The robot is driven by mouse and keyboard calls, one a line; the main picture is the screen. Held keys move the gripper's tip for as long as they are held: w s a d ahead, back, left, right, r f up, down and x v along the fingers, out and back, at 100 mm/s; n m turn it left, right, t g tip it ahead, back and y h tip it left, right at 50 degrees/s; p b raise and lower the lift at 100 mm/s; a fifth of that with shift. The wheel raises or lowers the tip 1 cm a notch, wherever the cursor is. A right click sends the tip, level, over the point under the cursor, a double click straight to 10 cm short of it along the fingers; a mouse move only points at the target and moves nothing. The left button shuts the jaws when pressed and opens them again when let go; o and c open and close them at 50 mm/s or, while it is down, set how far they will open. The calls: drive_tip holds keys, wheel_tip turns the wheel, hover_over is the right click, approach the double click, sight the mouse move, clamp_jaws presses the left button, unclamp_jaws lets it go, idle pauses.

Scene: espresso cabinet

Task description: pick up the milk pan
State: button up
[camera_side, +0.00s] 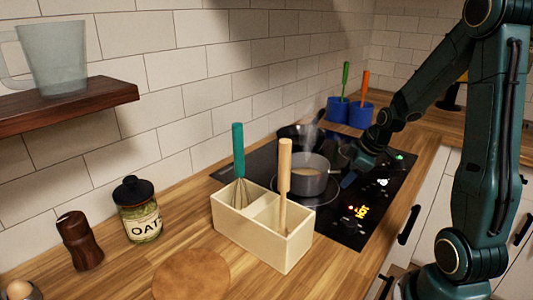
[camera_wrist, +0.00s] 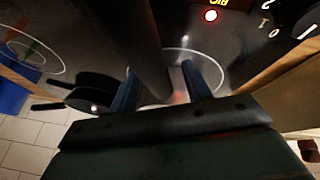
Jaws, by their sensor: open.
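The milk pan (camera_side: 308,178) is a grey pot with pale contents and steam rising from it. It stands on the front ring of the black cooktop (camera_side: 375,205) in the side view. My gripper (camera_side: 349,172) is open and low at the pan's right side. In the wrist view, the two blue fingers of my gripper (camera_wrist: 160,88) are spread apart. A dark grey surface fills the space above the fingers, and I cannot tell whether it is the pan's wall.
A black frying pan (camera_side: 299,134) sits behind the milk pan; it also shows in the wrist view (camera_wrist: 96,93). A wooden utensil box (camera_side: 285,252) with a whisk (camera_side: 239,160) and a wooden-handled tool (camera_side: 284,180) stands in front. Blue pots (camera_side: 337,109) stand at the back wall.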

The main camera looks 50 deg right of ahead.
clamp_jaws()
drive_tip(key=shift+w+r, duration=0.1)
drive_tip(key=shift+r, duration=0.3)
idle(0.5)
drive_tip(key=shift+d+r, duration=0.1)
drive_tip(key=shift+r, duration=0.2)
wheel_tip(320, 180, up, 18)
drive_tip(key=shift+r, duration=0.25)
idle(1.4)
drive_tip(key=shift+r, duration=0.15)
drive_tip(key=shift+w+r, duration=0.1)
idle(0.8)
